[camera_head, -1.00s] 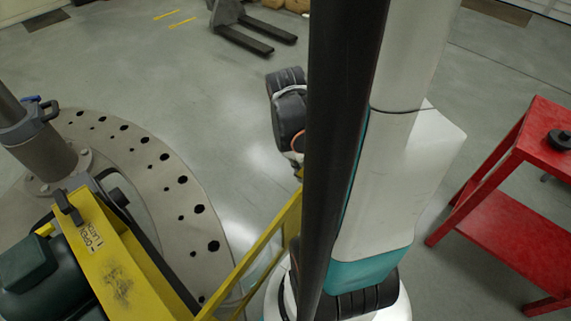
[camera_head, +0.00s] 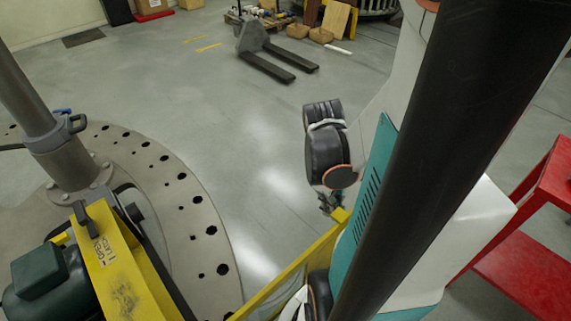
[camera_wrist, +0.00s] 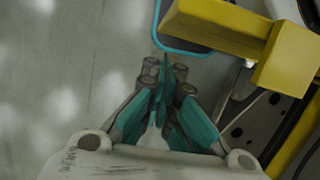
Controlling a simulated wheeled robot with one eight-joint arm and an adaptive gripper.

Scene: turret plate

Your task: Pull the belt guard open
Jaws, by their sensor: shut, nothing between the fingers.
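The yellow belt guard (camera_head: 122,262) is at the lower left of the head view, with dark lettering on its top. A black handle (camera_head: 86,219) stands at its far end. I cannot tell whether the guard is open at all. My gripper (camera_head: 329,203) is far to the right of that handle, by the end of a yellow rail (camera_head: 283,290). In the wrist view my gripper (camera_wrist: 163,66) is shut and empty. A yellow bar with a block end (camera_wrist: 286,58) is just right of and above the fingertips; contact is unclear. The handle is not seen there.
A green motor (camera_head: 48,285) sits left of the guard. A grey plate with holes (camera_head: 180,220) and a thick post (camera_head: 72,165) stand behind. A red table (camera_head: 535,265) is at right. The floor beyond is open, with a pallet jack (camera_head: 265,55) farther back.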

